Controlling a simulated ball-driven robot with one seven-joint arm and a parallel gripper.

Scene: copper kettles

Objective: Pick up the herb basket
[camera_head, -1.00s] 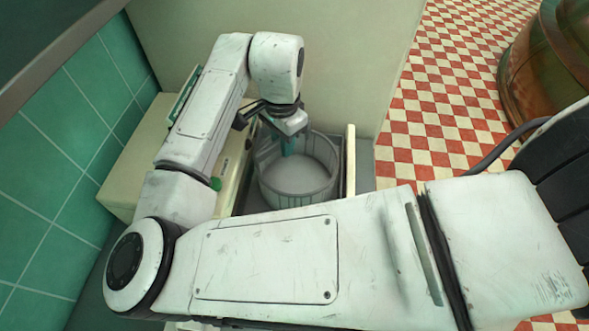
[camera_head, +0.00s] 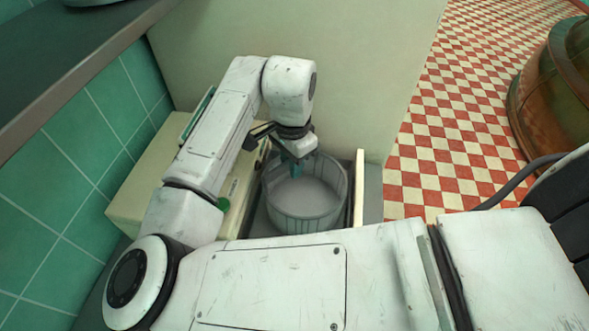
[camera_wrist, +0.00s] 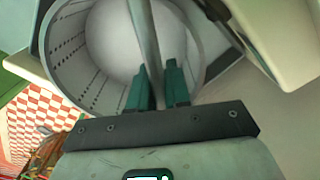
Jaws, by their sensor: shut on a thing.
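The herb basket, a round grey slatted tub (camera_head: 312,212), sits within an open drawer (camera_head: 359,188) in the head view. Its inside looks plain pale grey. My gripper (camera_head: 297,170) reaches down over its far left side. In the wrist view, the teal fingers of my gripper (camera_wrist: 157,82) are shut on a narrow grey strip that crosses the basket (camera_wrist: 103,60), apparently its handle. The basket looks upright. Its underside is hidden, so I cannot tell whether it touches the drawer floor.
A cream cabinet (camera_head: 145,190) stands to the left against green tiles (camera_head: 60,170). A pale panel (camera_head: 350,60) rises behind the drawer. A dark counter (camera_head: 70,55) overhangs the upper left. Checkered floor (camera_head: 450,130) lies to the right, with a large copper kettle (camera_head: 550,95).

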